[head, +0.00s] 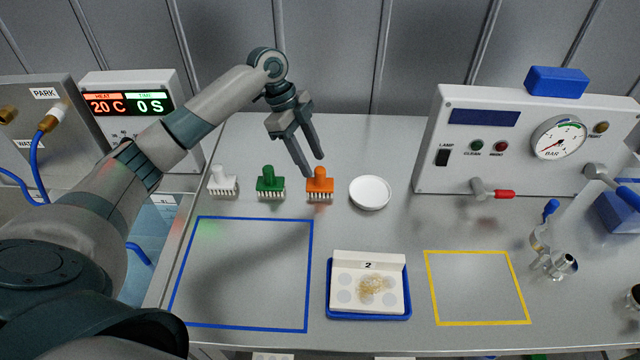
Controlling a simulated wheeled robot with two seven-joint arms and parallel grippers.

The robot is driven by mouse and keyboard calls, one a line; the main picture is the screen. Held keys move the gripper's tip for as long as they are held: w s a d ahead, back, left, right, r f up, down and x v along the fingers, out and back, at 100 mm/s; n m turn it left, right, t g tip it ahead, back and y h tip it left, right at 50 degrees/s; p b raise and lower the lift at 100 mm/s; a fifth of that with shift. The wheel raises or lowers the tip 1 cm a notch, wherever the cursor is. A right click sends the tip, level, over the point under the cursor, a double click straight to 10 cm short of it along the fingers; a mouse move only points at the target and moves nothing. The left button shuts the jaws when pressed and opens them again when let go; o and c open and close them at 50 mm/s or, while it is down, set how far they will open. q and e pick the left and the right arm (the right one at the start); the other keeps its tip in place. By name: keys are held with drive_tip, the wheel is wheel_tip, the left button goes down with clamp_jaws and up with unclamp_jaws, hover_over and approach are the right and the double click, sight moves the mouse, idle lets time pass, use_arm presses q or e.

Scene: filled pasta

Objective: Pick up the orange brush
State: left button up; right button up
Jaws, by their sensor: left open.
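The orange brush (319,184) stands upright on the metal counter, bristles down, at the right end of a row of three brushes. The green brush (269,182) is left of it, and the white brush (222,181) is farther left. My left gripper (313,167) is open and empty, pointing down with its fingertips close above and beside the orange brush's handle. I cannot tell whether they touch it. My right gripper is out of view.
A white round dish (370,192) sits just right of the orange brush. A blue tray (369,316) with a white block stands in front, between the blue-taped square (311,260) and yellow-taped square (428,290). A gauge machine (490,170) stands at the right.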

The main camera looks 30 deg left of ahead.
sight(319, 169)
use_arm(q)
drive_tip(key=x, duration=0.1)
drive_tip(key=p+x, duration=0.2)
drive_tip(key=shift+w+d+f, duration=0.15)
drive_tip(key=shift+w+d, duration=0.15)
drive_tip(key=shift+d, duration=0.1)
drive_tip(key=shift+d+f, duration=0.2)
drive_tip(key=shift+f, duration=0.5)
drive_tip(key=shift+c, duration=0.6)
clamp_jaws()
